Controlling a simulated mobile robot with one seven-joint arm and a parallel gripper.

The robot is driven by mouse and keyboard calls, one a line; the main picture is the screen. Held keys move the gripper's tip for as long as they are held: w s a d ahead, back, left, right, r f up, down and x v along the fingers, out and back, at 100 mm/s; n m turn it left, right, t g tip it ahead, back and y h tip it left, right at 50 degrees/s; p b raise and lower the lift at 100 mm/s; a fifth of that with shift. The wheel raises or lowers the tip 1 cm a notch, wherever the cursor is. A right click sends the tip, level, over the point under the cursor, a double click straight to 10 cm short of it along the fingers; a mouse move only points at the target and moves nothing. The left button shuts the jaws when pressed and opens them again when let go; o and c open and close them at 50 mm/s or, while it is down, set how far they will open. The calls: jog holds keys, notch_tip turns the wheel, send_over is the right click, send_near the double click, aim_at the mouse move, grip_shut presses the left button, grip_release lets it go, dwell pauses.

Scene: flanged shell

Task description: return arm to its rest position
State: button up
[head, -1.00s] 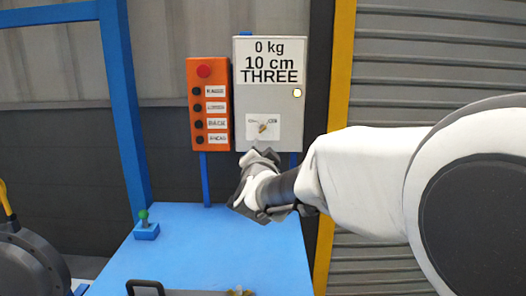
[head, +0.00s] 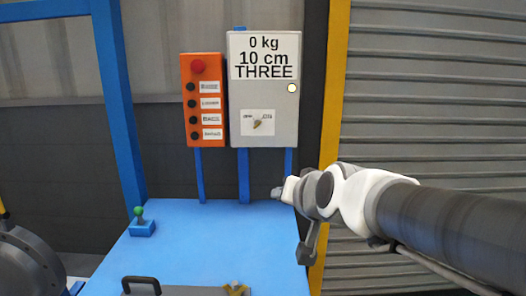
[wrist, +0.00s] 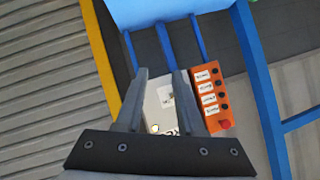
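My gripper (wrist: 160,72) shows in the wrist view with its two dark fingers apart and nothing between them. The grey control box (wrist: 160,120) is seen upside down beyond the fingers, at a distance. In the head view my arm (head: 350,195) reaches in from the right. Its end is below and to the right of the grey box (head: 285,115), clear of it in the picture. The fingers are hard to make out there.
An orange button panel (head: 204,100) is beside the grey box. A blue post (head: 118,100) stands left, a yellow post (head: 335,90) and shutter (head: 430,100) right.

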jog(key=s+d+f+n+g+h, duration=0.1)
jog(key=s+d+f+g, duration=0.25)
jog(key=s, duration=0.55)
jog(key=s+d+f+n+g+h, duration=0.1)
jog(key=s+d+f+g+h, duration=0.1)
jog(key=s+d+f, duration=0.5)
jog(key=s+r+p, duration=0.1)
jog(key=r+p, duration=0.5)
jog(key=r, duration=0.1)
jog(key=s+a+r+p, duration=0.1)
jog(key=s+r+p, duration=0.1)
jog(key=r+p, duration=0.5)
jog(key=shift+s+r+p, duration=0.25)
jog(key=shift+r+p, duration=0.05)
jog(key=shift+r, duration=0.35)
